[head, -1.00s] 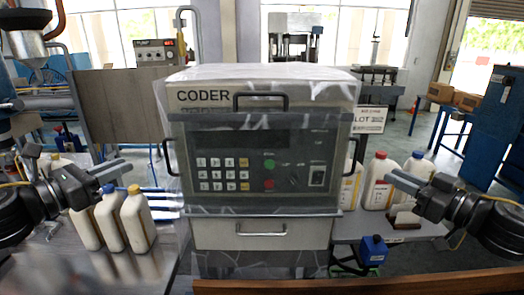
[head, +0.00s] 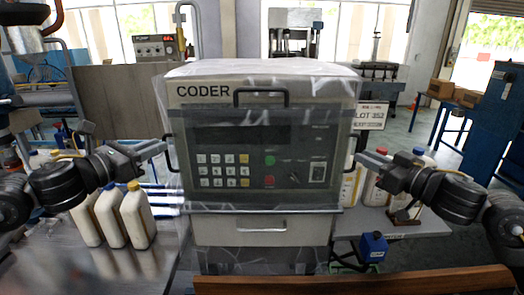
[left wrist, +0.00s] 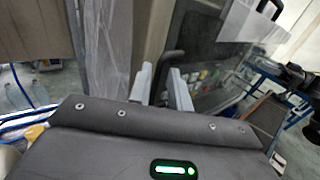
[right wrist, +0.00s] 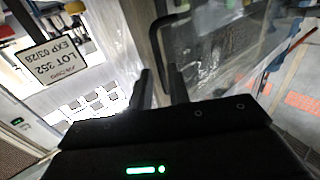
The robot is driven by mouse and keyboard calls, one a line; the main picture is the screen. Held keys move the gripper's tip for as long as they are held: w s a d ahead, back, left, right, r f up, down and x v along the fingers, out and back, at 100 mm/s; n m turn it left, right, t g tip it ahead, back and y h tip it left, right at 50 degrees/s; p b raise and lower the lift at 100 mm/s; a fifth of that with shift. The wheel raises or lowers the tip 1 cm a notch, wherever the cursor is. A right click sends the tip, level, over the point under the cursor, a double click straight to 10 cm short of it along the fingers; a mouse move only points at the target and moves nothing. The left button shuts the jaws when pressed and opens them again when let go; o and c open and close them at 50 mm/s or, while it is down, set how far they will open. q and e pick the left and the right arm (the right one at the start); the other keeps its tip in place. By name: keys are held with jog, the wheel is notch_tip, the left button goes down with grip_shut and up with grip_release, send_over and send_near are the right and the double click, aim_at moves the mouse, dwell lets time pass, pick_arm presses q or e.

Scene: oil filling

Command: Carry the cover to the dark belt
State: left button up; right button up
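The cover (head: 262,205) is a framed, see-through panel across the front of the white CODER box, with a black handle on each side. My left gripper (head: 160,148) is at the left side handle (head: 168,155). In the left wrist view its fingers (left wrist: 161,72) are apart, with the dark handle (left wrist: 163,62) just beyond the tips. My right gripper (head: 366,157) is at the right side handle (head: 353,150). In the right wrist view its fingers (right wrist: 159,72) are apart, with the handle (right wrist: 156,38) just ahead. I cannot make out a dark belt.
White bottles (head: 137,215) stand on the metal table at left. More bottles (head: 373,185) and a stamp-like object (head: 405,216) are on the right table. A small blue box (head: 373,245) is below. A brown edge (head: 350,283) crosses the front. A LOT 352 sign (head: 371,115) hangs at right.

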pick_arm(q)
jog(key=shift+x, duration=1.05)
pick_arm(e)
jog(key=shift+x, duration=1.15)
jog(key=shift+s, duration=0.1)
pick_arm(q)
grip_shut()
pick_arm(e)
grip_shut()
pick_arm(q)
jog(key=shift+r, duration=0.1)
pick_arm(e)
jog(key=shift+r, duration=0.1)
